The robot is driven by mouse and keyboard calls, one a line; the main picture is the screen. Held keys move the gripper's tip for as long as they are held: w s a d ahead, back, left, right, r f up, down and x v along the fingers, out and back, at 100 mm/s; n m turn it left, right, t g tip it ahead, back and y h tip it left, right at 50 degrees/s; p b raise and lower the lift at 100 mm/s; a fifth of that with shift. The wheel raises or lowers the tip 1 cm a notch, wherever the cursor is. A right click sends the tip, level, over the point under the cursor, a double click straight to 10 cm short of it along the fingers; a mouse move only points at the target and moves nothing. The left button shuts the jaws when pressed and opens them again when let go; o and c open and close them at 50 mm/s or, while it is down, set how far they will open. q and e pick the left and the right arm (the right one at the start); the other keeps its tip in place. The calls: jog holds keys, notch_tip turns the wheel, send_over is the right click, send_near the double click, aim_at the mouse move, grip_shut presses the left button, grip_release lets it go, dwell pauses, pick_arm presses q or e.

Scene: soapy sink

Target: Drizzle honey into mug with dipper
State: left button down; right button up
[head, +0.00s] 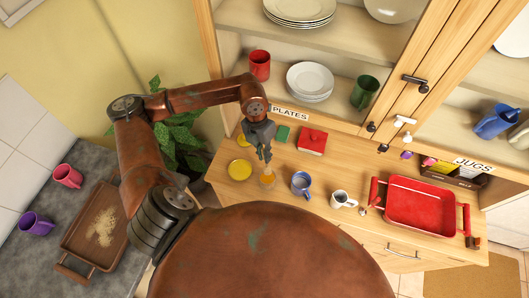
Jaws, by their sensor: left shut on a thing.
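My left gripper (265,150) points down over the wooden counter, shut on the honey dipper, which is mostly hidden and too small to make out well. Directly below the fingertips is a small honey jar (267,179) with amber contents. I cannot tell whether the dipper's head is inside the jar or just above it. A blue mug (301,184) stands upright just right of the jar. A white mug (341,199) with dark contents stands further right. My right gripper is not in view.
A yellow dish (240,169) lies left of the jar; a red box (312,141) and green item (282,133) lie behind. A red tray (420,205) fills the counter's right. Shelves with plates (310,80) rise behind. A brown tray (95,230) lies on the left worktop.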

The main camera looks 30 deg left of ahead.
pick_arm(q)
jog(key=shift+f+b, duration=0.9)
jog(key=shift+f, duration=1.1)
notch_tip(320, 180, down, 6)
jog(key=b, duration=0.5)
